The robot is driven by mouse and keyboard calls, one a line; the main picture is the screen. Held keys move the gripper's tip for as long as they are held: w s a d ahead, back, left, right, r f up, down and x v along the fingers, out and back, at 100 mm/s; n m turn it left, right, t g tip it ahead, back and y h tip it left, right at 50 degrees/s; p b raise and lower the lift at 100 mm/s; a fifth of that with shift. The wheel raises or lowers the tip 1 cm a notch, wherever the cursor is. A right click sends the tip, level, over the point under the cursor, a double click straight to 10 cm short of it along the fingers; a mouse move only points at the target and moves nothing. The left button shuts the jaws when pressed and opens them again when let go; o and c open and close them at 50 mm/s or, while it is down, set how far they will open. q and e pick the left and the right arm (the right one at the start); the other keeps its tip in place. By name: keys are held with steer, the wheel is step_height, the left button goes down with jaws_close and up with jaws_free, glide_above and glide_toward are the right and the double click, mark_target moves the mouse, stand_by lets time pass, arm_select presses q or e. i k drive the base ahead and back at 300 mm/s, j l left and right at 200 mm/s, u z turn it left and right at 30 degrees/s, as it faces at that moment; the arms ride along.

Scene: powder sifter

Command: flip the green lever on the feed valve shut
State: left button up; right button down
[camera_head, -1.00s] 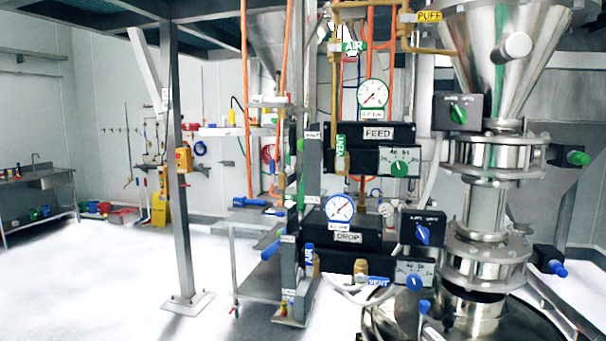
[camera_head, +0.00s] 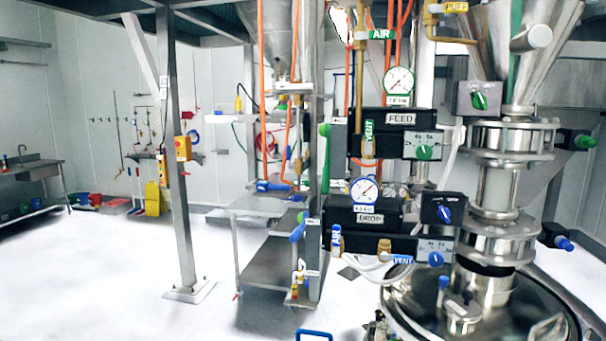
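The feed valve block (camera_head: 372,122) is a black box labelled FEED, with a round gauge above it. A green lever-like handle (camera_head: 325,131) shows to the left of the block, beside a grey post. A green knob (camera_head: 423,153) sits on the grey dial plate at the block's lower right. Another green handle (camera_head: 586,141) sticks out to the right of the upper steel clamp body. Which green part is the feed valve's lever, and whether it is open, I cannot tell. Neither of my grippers is in view.
Below is a black DROP block (camera_head: 366,217) with blue controls. The steel hopper and pipe column (camera_head: 500,190) stand at the right over a round steel vessel lid (camera_head: 480,300). A steel post (camera_head: 180,200) stands left of centre. The white floor (camera_head: 100,280) at left is clear.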

mark_target(324, 130)
steer(key=i+j+z, duration=0.1)
steer(key=j, duration=0.35)
steer(key=i+j+z, duration=0.15)
steer(key=j, duration=0.35)
steer(key=i+j+z, duration=0.1)
steer(key=j, duration=0.4)
steer(key=i+j+z, duration=0.1)
steer(key=i+j, duration=0.15)
steer(key=j, duration=0.25)
steer(key=i+j+z, duration=0.1)
steer(key=j, duration=0.4)
steer(key=i+j+z, duration=0.1)
steer(key=i+j, duration=0.2)
steer(key=i+j+z, duration=0.15)
steer(key=i+j, duration=0.15)
steer(key=i+j+z, duration=0.1)
steer(key=i+j, duration=0.2)
steer(key=j, duration=0.2)
steer(key=i+j+z, duration=0.15)
steer(key=i+j, duration=0.15)
steer(key=j, duration=0.15)
steer(key=i+j+z, duration=0.1)
steer(key=i+j, duration=0.15)
steer(key=j, duration=0.2)
steer(key=i+j, duration=0.45)
steer(key=j, duration=0.2)
steer(key=l+z, duration=0.05)
